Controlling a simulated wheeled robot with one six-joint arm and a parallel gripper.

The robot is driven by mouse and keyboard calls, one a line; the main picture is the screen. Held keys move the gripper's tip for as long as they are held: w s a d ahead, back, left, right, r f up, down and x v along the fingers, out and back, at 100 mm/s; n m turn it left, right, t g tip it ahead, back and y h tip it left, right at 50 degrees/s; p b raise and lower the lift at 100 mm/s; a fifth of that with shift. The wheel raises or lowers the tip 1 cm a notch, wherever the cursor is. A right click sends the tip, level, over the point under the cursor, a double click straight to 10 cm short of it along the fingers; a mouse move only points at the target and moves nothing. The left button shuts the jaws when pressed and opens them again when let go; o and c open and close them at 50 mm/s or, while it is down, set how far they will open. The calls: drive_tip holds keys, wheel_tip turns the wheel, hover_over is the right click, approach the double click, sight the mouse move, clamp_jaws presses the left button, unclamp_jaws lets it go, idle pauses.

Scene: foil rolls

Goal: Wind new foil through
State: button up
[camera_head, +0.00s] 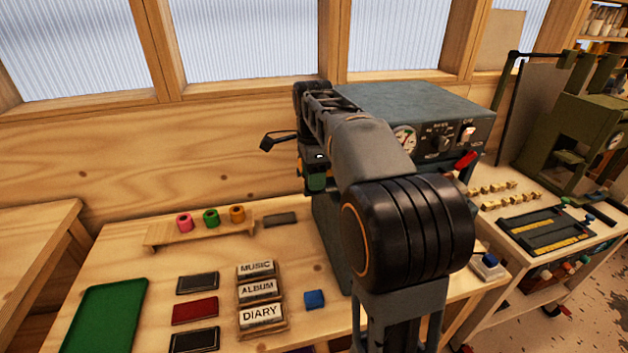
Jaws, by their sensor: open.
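A pink foil roll (184,222), a green foil roll (211,218) and an orange foil roll (237,214) stand in a row on a low wooden rack (160,236). A blue-grey stamping machine (420,103) with a dial and knobs stands at the back of the bench. Dark parts with green and orange (318,172) show at its left front. My arm reaches over the bench to this side and hides much of the machine. My gripper is open among these dark parts, mostly hidden; its fingertips cannot be made out clearly.
Wooden blocks marked MUSIC, ALBUM and DIARY (262,316) lie near dark and red pads (195,310). A blue block (314,299) lies to their right and a green tray (105,318) at left. A cart (545,262) stands at right.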

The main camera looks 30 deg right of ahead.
drive_tip(key=shift+f, duration=0.6)
